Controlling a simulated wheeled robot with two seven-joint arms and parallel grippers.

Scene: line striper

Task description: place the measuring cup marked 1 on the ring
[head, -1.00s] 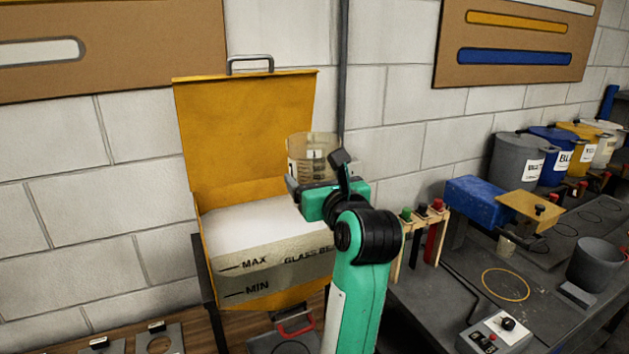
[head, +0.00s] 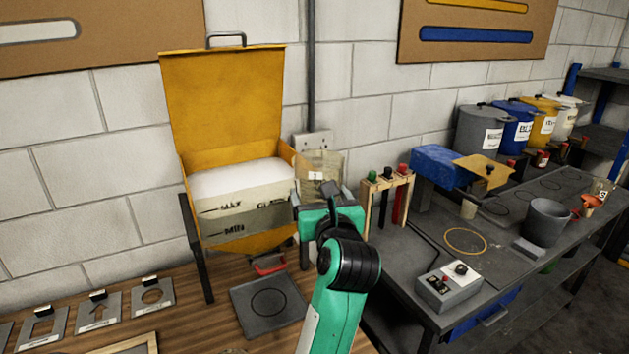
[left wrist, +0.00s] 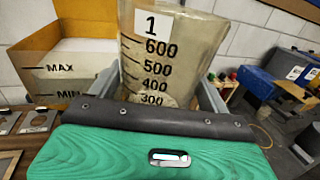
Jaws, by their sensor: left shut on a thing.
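My left gripper (head: 320,192) is shut on a translucent measuring cup (head: 322,165). In the left wrist view the cup (left wrist: 160,55) carries a white label marked 1 and a scale with 300 to 600 showing. It looks about upright; its lower part is hidden behind the gripper. The gripper holds it in front of the wall, just right of the open yellow bin (head: 222,95). A yellow ring (head: 448,237) is drawn on the dark bench to the right, apart from the cup. My right gripper is not in view.
A grey control box (head: 448,287) stands in front of the ring, and a grey pot (head: 547,222) to its right. A rack with coloured handles (head: 388,200) stands between cup and ring. A blue machine (head: 440,166) is behind. A grey plate with a black circle (head: 242,300) lies below the bin.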

